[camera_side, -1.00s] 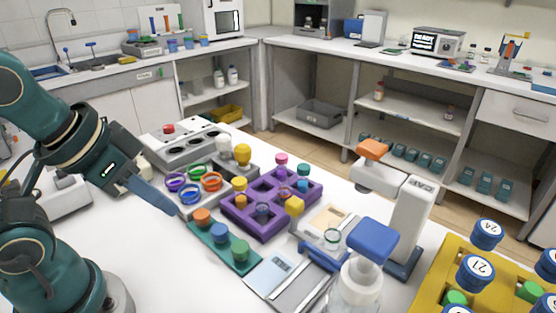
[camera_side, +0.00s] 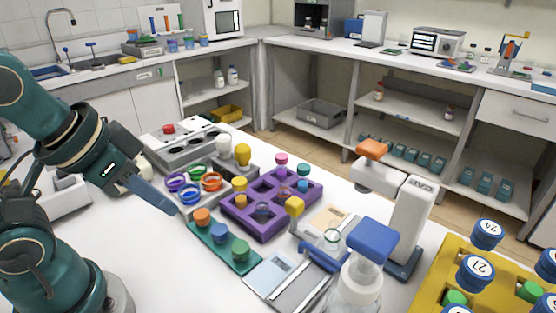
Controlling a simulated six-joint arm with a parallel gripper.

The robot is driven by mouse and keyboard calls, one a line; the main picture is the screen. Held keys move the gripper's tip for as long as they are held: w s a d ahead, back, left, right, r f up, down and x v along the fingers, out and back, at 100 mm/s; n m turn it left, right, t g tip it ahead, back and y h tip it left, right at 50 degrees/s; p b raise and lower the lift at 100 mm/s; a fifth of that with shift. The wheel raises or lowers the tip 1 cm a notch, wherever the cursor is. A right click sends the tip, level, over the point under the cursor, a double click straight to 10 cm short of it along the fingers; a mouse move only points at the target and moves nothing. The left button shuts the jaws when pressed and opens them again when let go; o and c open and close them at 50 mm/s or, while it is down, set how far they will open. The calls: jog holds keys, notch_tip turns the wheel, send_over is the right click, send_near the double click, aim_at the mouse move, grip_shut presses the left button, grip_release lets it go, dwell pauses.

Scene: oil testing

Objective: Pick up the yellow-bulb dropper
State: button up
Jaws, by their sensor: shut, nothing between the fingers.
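A yellow bulb (camera_side: 243,154), which looks like the dropper's, stands upright in a grey rack (camera_side: 246,173) beside a white bulb (camera_side: 224,144). Its lower part is hidden in the rack. My gripper (camera_side: 173,209) is at the left, pointing down to the right, shut and empty. It is apart from the dropper, to its left and nearer the camera, above the white table by the coloured rings.
A purple tray (camera_side: 270,226) with coloured caps and a teal strip (camera_side: 243,266) with three caps are to the right. A balance-like device (camera_side: 410,220) stands further right.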

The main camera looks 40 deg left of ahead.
jog(key=o, duration=1.3)
jog(key=shift+c, duration=0.2)
jog(key=w+r+m, duration=0.4)
jog(key=w+r, duration=0.3)
jog(key=m+g+h, duration=0.1)
jog(key=g, duration=0.1)
send_over(240, 146)
jog(key=d, duration=0.1)
jog(key=f, duration=0.7)
jog(key=shift+s+d+f, duration=0.2)
jog(key=shift+s+f, duration=0.1)
jog(key=f, duration=0.1)
jog(key=a+f, duration=0.1)
jog(key=f, duration=0.1)
jog(key=shift+s+a+f, duration=0.1)
jog(key=shift+a+f, duration=0.25)
jog(key=shift+x, duration=2.3)
